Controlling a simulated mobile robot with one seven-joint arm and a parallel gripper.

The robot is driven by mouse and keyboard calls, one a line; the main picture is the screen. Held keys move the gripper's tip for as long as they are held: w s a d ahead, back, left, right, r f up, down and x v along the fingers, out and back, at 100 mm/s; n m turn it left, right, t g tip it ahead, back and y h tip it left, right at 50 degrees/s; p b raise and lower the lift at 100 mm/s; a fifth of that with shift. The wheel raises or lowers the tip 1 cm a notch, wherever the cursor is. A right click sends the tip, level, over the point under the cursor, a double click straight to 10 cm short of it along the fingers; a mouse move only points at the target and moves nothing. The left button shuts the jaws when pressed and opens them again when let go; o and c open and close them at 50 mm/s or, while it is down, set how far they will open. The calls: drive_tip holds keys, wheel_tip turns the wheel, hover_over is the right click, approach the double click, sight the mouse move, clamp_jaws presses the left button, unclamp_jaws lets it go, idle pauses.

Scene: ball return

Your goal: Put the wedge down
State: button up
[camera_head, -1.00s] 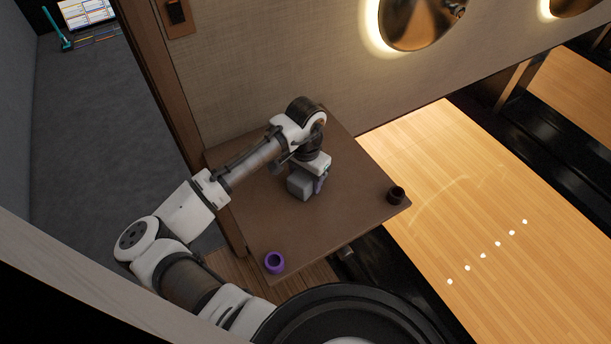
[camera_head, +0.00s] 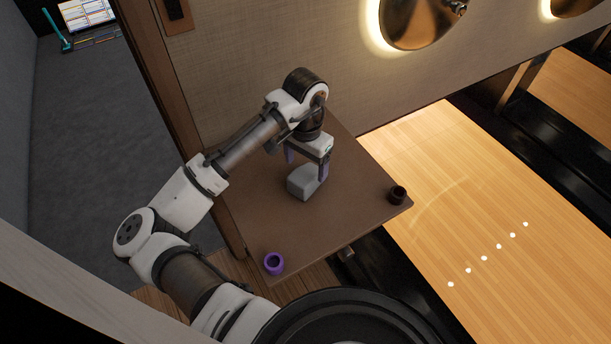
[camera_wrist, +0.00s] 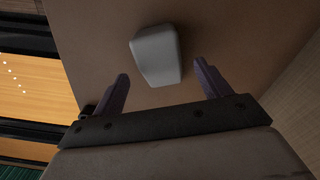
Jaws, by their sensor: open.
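The grey wedge (camera_head: 304,184) rests on the brown table (camera_head: 265,225) near its middle. It also shows in the wrist view (camera_wrist: 157,55), lying just beyond the fingertips. My gripper (camera_head: 307,166) is open and above the wedge, with its two purple fingers spread. In the wrist view my gripper (camera_wrist: 160,70) has one finger on each side of the wedge's line, with clear gaps and nothing between the fingers. In the head view the near finger overlaps the edge of the wedge.
A purple ring-shaped object (camera_head: 274,263) sits at the table's front corner. A dark cup-like object (camera_head: 397,195) stands at the right corner. The textured wall (camera_head: 260,75) rises close behind the table. The bowling lane (camera_head: 470,200) lies to the right.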

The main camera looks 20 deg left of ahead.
sight(306, 172)
wheel_tip(306, 172, up, 6)
drive_tip(key=shift+r+b, duration=0.15)
drive_tip(key=shift+b, duration=0.3)
